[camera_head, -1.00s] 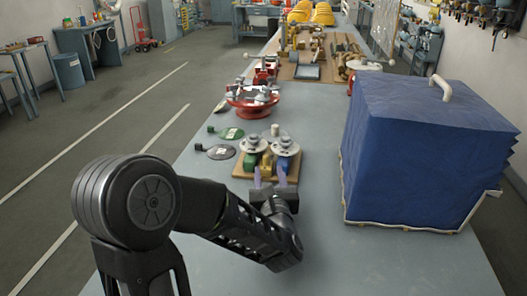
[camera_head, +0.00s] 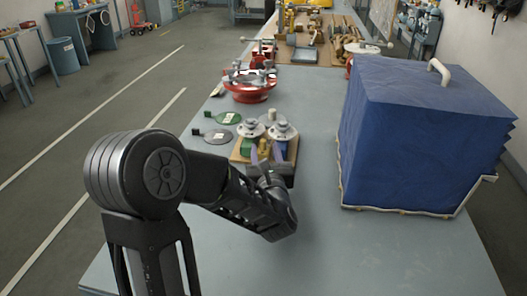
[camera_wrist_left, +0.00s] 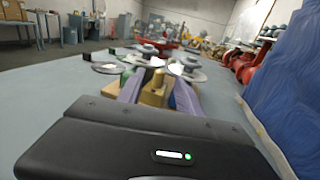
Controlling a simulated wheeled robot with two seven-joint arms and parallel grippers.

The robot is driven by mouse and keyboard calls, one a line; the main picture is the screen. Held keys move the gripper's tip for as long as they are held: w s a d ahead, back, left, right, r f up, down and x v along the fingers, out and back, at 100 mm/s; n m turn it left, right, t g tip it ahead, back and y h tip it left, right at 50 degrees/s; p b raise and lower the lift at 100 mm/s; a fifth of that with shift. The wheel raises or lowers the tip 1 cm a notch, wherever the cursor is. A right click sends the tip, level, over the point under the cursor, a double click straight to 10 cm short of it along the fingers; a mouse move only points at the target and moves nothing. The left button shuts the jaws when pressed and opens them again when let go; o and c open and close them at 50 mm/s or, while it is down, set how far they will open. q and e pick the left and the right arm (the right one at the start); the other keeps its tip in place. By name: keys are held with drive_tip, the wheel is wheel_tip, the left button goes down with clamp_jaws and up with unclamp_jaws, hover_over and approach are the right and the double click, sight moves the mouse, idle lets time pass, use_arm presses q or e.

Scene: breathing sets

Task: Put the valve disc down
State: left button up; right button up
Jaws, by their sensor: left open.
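Two pale round discs with raised knobs stand on a small wooden board: the left disc (camera_head: 252,130) and the right disc (camera_head: 282,132). I cannot tell for sure which piece is the valve disc. Green, yellow (camera_head: 265,146) and blue pieces sit below them on the board (camera_head: 238,158). My left gripper (camera_head: 266,151) is open at the board's near edge, its purple fingers pointing forward. In the left wrist view the yellow block (camera_wrist_left: 155,90) shows between the fingers, and the discs lie just beyond. I cannot tell if the fingers touch it. My right gripper is not in view.
Flat green (camera_head: 229,118) and grey (camera_head: 217,137) tagged discs lie left of the board. A red wheel-shaped piece (camera_head: 249,93) stands behind. A big blue covered box (camera_head: 420,135) blocks the right side. The near bench top (camera_head: 340,250) is clear.

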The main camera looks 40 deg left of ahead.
sight(264, 143)
use_arm(q)
drive_tip(key=p+x, duration=0.1)
drive_tip(key=x, duration=0.4)
drive_tip(key=shift+w+a+p, duration=0.1)
drive_tip(key=shift+p, duration=0.2)
clamp_jaws()
idle(0.5)
